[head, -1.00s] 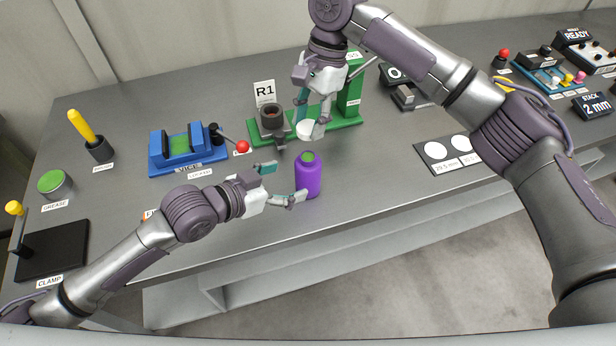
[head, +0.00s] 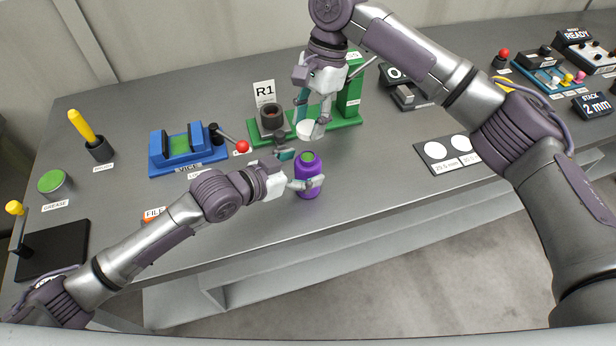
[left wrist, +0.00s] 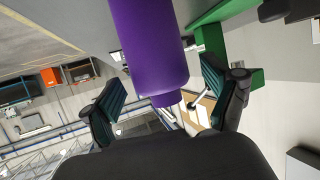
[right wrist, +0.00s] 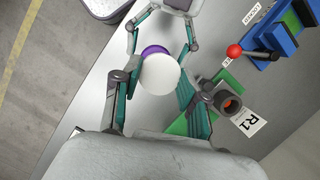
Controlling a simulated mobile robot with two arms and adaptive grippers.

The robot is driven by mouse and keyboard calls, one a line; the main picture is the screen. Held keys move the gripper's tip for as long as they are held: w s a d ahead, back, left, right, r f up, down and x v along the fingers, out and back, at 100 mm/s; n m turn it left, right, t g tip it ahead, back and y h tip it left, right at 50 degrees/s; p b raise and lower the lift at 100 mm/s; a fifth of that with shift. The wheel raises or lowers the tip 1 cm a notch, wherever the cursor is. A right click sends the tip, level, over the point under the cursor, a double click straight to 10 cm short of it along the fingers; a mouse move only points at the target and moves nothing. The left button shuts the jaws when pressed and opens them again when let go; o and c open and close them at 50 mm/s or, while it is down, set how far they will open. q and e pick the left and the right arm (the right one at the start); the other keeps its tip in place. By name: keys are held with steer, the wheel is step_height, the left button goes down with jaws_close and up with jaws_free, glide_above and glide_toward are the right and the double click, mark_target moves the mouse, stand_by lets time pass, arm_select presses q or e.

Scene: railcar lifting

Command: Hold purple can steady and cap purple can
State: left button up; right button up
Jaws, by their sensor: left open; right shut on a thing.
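The purple can (head: 307,178) stands upright near the front edge of the bench, with green showing in its open top. It also shows in the left wrist view (left wrist: 150,50). My left gripper (head: 302,170) is open, with its fingers on either side of the can; I cannot tell whether they touch it. My right gripper (head: 310,124) is shut on a white round cap (head: 308,130), held above and slightly behind the can. In the right wrist view the cap (right wrist: 160,75) hides most of the can, and a purple rim (right wrist: 154,50) shows past it.
A green stand (head: 350,100) with a dark cup (head: 270,118) is behind the can. A blue vice (head: 176,150) with a red-knobbed lever (head: 242,146) stands to the left. A card with white discs (head: 447,152) lies to the right. Bench between is clear.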

arm_select(q)
steer(key=shift+x, duration=0.95)
jaws_close()
arm_select(e)
glide_above(307, 157)
steer(key=shift+w+d+f, duration=0.15)
steer(key=shift+f, duration=1.1)
steer(key=shift+w+d+f, duration=0.1)
steer(key=shift+f, duration=1.1)
steer(key=shift+f, duration=0.9)
steer(key=shift+f, duration=0.6)
